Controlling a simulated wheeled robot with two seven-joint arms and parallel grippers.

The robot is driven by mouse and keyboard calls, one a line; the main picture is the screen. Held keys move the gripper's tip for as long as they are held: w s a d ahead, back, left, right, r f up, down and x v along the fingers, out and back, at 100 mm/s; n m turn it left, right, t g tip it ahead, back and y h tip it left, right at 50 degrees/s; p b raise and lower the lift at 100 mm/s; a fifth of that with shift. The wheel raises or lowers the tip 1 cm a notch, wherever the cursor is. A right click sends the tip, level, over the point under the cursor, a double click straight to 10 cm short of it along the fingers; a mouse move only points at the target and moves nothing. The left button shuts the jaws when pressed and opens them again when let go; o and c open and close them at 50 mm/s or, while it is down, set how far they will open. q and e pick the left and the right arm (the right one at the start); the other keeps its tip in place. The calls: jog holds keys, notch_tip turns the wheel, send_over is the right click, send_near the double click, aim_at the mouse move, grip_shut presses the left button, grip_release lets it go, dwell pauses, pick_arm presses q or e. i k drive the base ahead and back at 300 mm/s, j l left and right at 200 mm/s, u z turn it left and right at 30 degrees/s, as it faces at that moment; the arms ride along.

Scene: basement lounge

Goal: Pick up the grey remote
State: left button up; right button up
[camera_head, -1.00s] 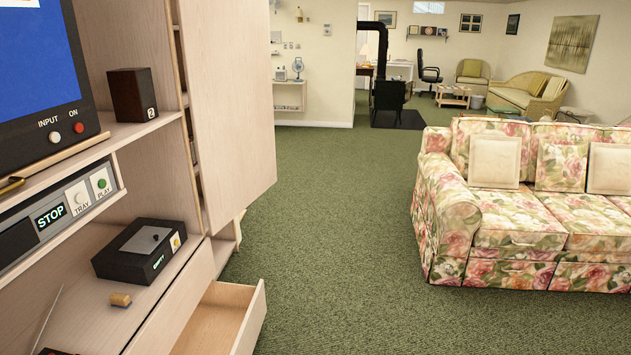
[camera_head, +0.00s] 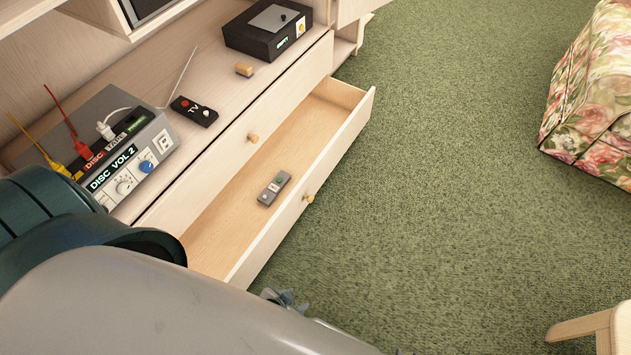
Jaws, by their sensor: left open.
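The grey remote (camera_head: 273,189) lies in the open lower drawer (camera_head: 352,122) of the wooden cabinet, on the drawer floor near its front panel. It is small, with a green patch and a few buttons. My left arm comes in from the lower left and covers the near end of the drawer. A small part of my left gripper (camera_head: 286,299) shows past the arm, outside the drawer and over the carpet, apart from the remote. It is open; most of it is hidden behind the arm. My right gripper is not in view.
A floral sofa (camera_head: 597,95) and a wooden stool (camera_head: 592,328) stand right. Carpet between is clear.

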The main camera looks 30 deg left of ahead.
aim_at(276, 187)
jog(key=u, duration=1.45)
jog(key=l+u, duration=0.15)
jog(key=u, duration=0.15)
jog(key=i+l+u, duration=0.1)
jog(key=l+u, duration=0.2)
jog(key=i+l+u, duration=0.2)
jog(key=l, duration=0.4)
jog(key=l+u, duration=0.2)
jog(key=l, duration=1.35)
